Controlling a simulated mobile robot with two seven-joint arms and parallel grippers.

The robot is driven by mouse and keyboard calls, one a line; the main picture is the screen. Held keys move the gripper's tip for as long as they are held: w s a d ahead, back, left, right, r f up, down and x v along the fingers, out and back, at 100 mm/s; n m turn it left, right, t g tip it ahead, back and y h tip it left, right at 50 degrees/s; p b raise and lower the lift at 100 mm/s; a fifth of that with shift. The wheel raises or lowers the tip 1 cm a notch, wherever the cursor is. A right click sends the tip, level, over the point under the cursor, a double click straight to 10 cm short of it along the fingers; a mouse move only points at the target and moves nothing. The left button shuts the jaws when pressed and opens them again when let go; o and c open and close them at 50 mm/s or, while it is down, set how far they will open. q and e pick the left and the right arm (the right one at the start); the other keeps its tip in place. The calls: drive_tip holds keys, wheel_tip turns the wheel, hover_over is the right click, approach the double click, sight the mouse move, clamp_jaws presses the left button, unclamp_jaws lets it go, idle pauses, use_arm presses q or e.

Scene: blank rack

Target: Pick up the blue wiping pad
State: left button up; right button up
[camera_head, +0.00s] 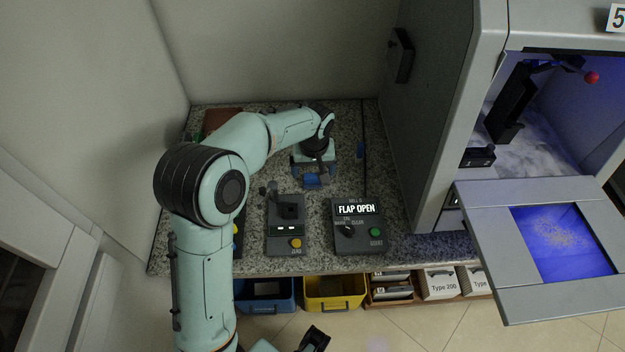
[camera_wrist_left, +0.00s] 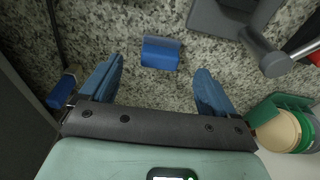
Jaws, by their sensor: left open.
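The blue wiping pad (camera_head: 312,181) lies on the speckled granite counter, just in front of my left gripper. In the left wrist view the pad (camera_wrist_left: 160,55) is a small blue block lying flat beyond the gap between the fingers. My left gripper (camera_head: 313,170) is open, with its blue fingers spread wider than the pad. Its fingers (camera_wrist_left: 159,72) hold nothing, and I see bare granite between them. Whether the fingertips are at the pad's height is hard to tell. A dark end at the bottom edge looks like my right gripper (camera_head: 315,341); its fingers are not clear.
A joystick box (camera_head: 285,222) and a "FLAP OPEN" control box (camera_head: 357,226) stand near the counter's front. A grey cabinet with an open flap (camera_head: 490,255) is at right.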

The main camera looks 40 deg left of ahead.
sight(313, 175)
use_arm(q)
drive_tip(key=f, duration=0.3)
drive_tip(key=w+a+f, duration=0.1)
drive_tip(key=f, duration=0.1)
drive_tip(key=shift+f, duration=0.25)
drive_tip(key=shift+c, duration=0.3)
drive_tip(key=c, duration=1.1)
drive_tip(key=shift+o, duration=0.2)
drive_tip(key=shift+r, duration=0.15)
wheel_tip(313, 175, up, 20)
drive_tip(key=p, duration=0.2)
drive_tip(key=shift+p, duration=0.3)
